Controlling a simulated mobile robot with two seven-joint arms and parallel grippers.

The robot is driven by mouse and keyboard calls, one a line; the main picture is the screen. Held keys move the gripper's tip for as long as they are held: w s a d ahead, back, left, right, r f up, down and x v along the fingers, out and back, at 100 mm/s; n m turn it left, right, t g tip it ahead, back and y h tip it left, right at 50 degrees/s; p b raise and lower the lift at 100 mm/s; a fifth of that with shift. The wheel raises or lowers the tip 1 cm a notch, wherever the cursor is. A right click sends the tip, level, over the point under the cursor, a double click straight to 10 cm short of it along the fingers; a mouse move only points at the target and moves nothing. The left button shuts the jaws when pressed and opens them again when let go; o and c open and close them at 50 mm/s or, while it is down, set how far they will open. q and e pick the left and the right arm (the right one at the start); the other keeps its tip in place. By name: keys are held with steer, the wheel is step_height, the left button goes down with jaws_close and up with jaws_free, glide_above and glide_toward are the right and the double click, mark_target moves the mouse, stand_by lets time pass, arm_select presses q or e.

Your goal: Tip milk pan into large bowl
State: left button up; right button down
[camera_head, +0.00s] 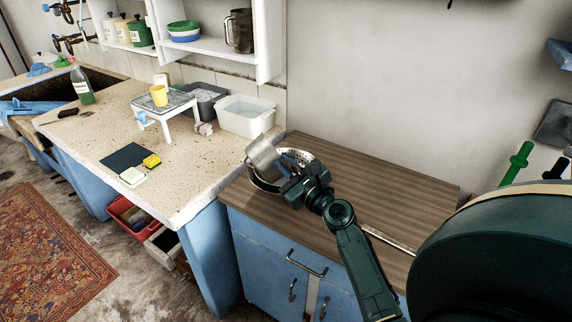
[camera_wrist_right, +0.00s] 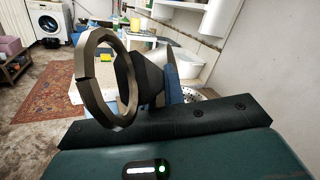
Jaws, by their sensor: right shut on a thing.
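The milk pan (camera_head: 262,156), a small grey metal pan, is held tilted on its side above a wide metal bowl (camera_head: 257,184) on the wooden counter. My right gripper (camera_head: 300,180) is shut on the pan's handle and covers part of the bowl. Perforated metal shows behind the gripper, and in the right wrist view (camera_wrist_right: 209,93); I cannot tell whether it belongs to the bowl. The pan's inside and the bowl's contents are hidden. A metal ring on a dark stem (camera_wrist_right: 105,78) stands close to the right wrist camera. My left gripper is not in view.
A small rack (camera_head: 160,105) carries a yellow cup (camera_head: 158,96). A wall shelf (camera_head: 210,46) hangs above.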

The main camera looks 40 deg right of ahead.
steer(key=shift+s+d+m+b, duration=0.1)
steer(key=shift+d+m+b, duration=0.2)
steer(key=shift+d+m, duration=0.75)
steer(key=shift+a, duration=0.1)
